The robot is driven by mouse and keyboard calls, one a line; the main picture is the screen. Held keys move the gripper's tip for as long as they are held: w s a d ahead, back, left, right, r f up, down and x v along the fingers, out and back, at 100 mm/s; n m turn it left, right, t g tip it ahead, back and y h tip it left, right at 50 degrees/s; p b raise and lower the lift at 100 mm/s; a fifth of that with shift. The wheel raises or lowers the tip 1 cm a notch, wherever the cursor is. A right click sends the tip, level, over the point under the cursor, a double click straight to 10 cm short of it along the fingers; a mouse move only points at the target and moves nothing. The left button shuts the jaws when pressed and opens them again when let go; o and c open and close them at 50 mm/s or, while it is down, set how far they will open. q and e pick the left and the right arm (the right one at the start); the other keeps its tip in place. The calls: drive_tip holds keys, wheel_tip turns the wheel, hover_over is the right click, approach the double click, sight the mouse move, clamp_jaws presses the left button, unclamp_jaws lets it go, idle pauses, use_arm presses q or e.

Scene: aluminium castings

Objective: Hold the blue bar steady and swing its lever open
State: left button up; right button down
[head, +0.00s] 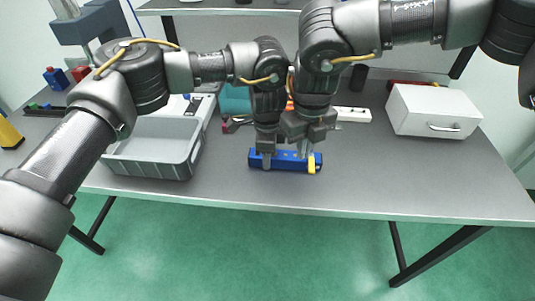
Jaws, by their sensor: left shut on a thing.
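The blue bar (286,164) lies on the grey table near its front edge, long side running left to right. A yellow lever (311,163) sits at its right end, pointing down across the front face. My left gripper (266,158) reaches down onto the left part of the bar and is shut on it. My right gripper (304,151) is just above and behind the bar's right end, close to the lever. Its fingertips are partly hidden, and I cannot tell whether it touches the lever or how far its jaws are apart.
A grey open bin (150,163) stands left of the bar. A white box with a handle (433,110) stands at the right. A white power strip (353,114) and a teal item (236,100) lie behind my grippers. The table right of the bar is clear.

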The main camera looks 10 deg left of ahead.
sight(285, 158)
drive_tip(key=shift+f, duration=0.7)
drive_tip(key=shift+f, duration=0.1)
idle(1.5)
drive_tip(key=shift+f, duration=2.25)
